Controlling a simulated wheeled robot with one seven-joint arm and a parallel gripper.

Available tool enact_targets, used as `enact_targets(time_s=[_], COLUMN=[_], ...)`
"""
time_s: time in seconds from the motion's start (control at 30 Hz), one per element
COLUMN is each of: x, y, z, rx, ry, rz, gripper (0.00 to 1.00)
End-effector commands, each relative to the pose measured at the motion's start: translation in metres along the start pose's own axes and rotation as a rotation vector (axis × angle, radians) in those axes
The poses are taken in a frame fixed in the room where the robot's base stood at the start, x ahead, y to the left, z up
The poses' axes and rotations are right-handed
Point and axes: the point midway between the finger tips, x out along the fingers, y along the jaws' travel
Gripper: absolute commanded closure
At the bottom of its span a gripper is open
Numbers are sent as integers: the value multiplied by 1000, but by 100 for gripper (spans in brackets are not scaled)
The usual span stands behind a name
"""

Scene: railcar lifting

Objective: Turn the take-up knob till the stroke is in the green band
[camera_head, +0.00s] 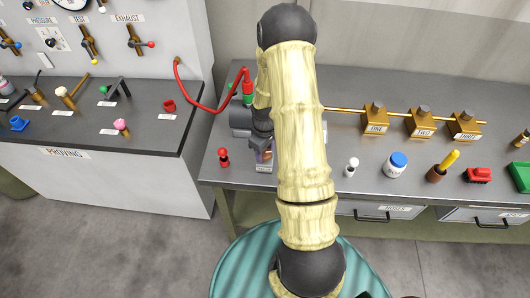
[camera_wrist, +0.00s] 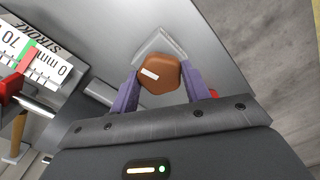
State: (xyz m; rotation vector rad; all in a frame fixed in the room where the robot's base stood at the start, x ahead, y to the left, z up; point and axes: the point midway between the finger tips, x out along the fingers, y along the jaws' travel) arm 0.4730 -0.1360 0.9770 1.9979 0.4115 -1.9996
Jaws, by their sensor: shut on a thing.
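The take-up knob (camera_wrist: 160,77) is an orange-brown, many-sided knob with a white mark on its face. In the wrist view it sits between the two purple fingers of my gripper (camera_wrist: 156,86), which is shut on it. A white stroke scale (camera_wrist: 45,68), marked 0 to 70 mm, lies at the left of the wrist view. It has a green band (camera_wrist: 27,54) with a reddish strip beside it. I cannot tell the exact reading.
A red hose (camera_head: 200,105) runs from the wall panel to the bench fitting. A small red-topped piece (camera_head: 223,157) stands left of my gripper. A white-topped piece (camera_head: 351,166) and a blue-lidded jar (camera_head: 395,164) stand to the right. Brass blocks (camera_head: 375,118) sit behind on a pipe.

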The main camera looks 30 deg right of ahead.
Motion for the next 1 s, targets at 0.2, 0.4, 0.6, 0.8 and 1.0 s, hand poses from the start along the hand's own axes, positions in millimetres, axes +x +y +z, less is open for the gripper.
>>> enact_targets(time_s=[0.2, 0.4, 0.6, 0.8, 1.0], x=[0, 0, 0, -1, -1], y=[1, 1, 1, 1, 1], z=[-2, -2, -2, -2, -2], rx=[205, 395, 585, 775, 962], ry=[5, 7, 6, 7, 7], rz=[4, 4, 3, 3, 2], gripper=[76, 76, 76, 76, 76])
